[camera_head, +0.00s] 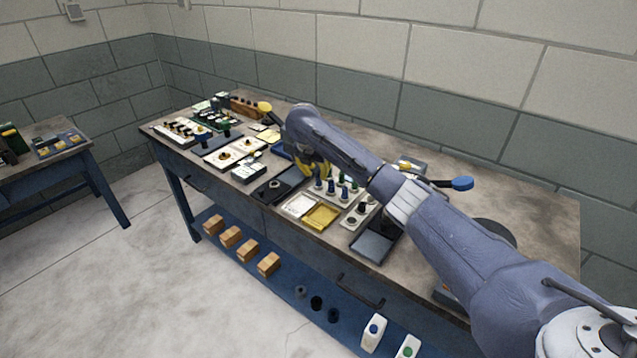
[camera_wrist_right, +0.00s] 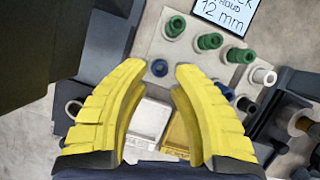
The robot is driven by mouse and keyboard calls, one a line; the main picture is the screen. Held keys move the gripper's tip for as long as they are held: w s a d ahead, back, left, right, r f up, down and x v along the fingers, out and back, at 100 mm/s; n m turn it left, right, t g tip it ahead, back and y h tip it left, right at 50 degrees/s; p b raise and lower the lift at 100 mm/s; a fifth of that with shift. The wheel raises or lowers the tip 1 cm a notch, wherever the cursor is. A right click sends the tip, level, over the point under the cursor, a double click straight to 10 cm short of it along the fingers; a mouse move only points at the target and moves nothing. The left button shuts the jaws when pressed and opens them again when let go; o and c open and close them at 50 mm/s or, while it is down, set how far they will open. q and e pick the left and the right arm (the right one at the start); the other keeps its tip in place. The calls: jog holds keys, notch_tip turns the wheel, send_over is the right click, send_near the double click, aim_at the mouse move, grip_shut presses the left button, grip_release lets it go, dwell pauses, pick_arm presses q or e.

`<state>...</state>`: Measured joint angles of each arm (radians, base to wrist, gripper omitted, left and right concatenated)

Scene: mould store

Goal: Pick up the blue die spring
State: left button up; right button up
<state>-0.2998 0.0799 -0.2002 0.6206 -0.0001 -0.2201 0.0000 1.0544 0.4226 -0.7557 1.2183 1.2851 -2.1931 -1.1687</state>
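Several blue die springs stand among green ones on a pale board (camera_wrist_right: 196,68) in the right wrist view. One blue spring (camera_wrist_right: 159,69) shows between my right gripper's yellow fingertips (camera_wrist_right: 160,67). The fingers are apart, with nothing seen held; I cannot tell the height above the spring. In the head view, my right gripper (camera_head: 314,168) is over the workbench, beside the blue springs (camera_head: 331,188), and partly hides that area. My left gripper is not in view.
Green springs (camera_wrist_right: 210,41) and a white peg (camera_wrist_right: 263,76) stand close by. A white tray (camera_head: 298,205) and a yellow tray (camera_head: 321,216) lie at the bench's front. A lettered sign (camera_wrist_right: 227,12) is beyond the board. The bench (camera_head: 540,205) is clear at far right.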

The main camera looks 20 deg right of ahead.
aim_at(319, 176)
jog(key=shift+x, duration=1.8)
grip_shut()
